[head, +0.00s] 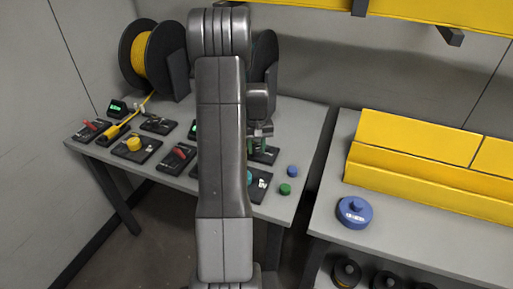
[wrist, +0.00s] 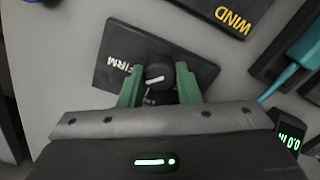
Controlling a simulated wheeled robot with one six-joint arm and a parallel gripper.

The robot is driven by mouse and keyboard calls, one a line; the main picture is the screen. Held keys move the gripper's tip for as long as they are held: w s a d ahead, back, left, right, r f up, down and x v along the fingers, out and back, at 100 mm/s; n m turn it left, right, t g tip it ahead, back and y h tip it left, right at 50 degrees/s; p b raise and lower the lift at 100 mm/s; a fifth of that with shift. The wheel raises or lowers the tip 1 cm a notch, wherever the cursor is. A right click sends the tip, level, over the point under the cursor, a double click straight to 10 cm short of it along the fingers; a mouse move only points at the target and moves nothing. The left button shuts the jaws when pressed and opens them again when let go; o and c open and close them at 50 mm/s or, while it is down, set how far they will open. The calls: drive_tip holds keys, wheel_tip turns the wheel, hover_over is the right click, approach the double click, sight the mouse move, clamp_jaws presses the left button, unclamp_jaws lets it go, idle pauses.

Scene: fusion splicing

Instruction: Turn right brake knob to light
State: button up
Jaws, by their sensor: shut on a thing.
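The right brake knob (wrist: 155,70) is a round black knob with a white pointer line, on a black plate (wrist: 113,73). The pointer runs roughly left to right in the wrist view, its end towards the side with the word FIRM. Another label below the knob is mostly covered. My gripper (wrist: 158,83) has its green fingers closed on both sides of the knob. In the head view, my gripper (head: 259,144) is low over the plate (head: 268,155) at the right of the bench, and my arm hides the knob.
A plate marked WIND (wrist: 232,12) lies close by, as do a teal-handled part (wrist: 292,66) and a small lit display (wrist: 289,138). In the head view, blue (head: 292,170) and green (head: 285,189) pieces sit near the bench's right edge. A yellow-wound spool (head: 143,58) stands at the back.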

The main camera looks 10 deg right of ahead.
sight(257, 148)
drive_tip(key=n, duration=0.4)
drive_tip(key=shift+n, duration=0.3)
drive_tip(key=n, duration=0.4)
drive_tip(key=shift+b, duration=0.4)
drive_tip(key=o, duration=1)
wheel_tip(257, 148, up, 14)
drive_tip(key=shift+f, duration=0.1)
